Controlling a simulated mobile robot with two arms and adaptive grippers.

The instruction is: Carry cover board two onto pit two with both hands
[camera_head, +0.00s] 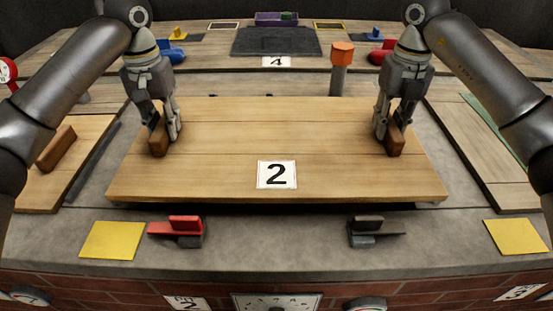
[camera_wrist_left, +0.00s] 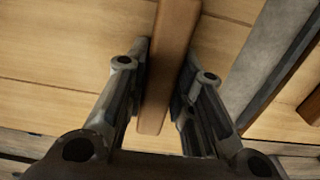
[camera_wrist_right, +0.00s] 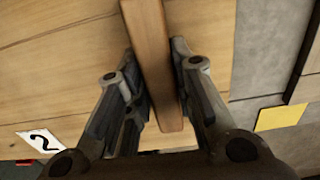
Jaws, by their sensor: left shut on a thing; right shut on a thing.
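Cover board two (camera_head: 275,130) is a wide light-wood board with a "2" label (camera_head: 277,174) near its front edge. It has a brown handle near each end. My left gripper (camera_head: 163,138) is shut on the left handle (camera_head: 158,142), and the left wrist view shows that handle (camera_wrist_left: 165,70) between the fingers. My right gripper (camera_head: 392,138) is shut on the right handle (camera_head: 396,144), seen also in the right wrist view (camera_wrist_right: 150,60). A dark gap shows under the board's front edge. Pit two itself is hidden beneath the board, if it is there.
A red latch-like block (camera_head: 177,230) and a dark grey one (camera_head: 374,233) stand in front of the board. Yellow squares (camera_head: 112,240) (camera_head: 516,236) lie at the front corners. An orange-topped post (camera_head: 342,60) stands behind. Other boards (camera_head: 65,165) (camera_head: 492,150) lie to both sides.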

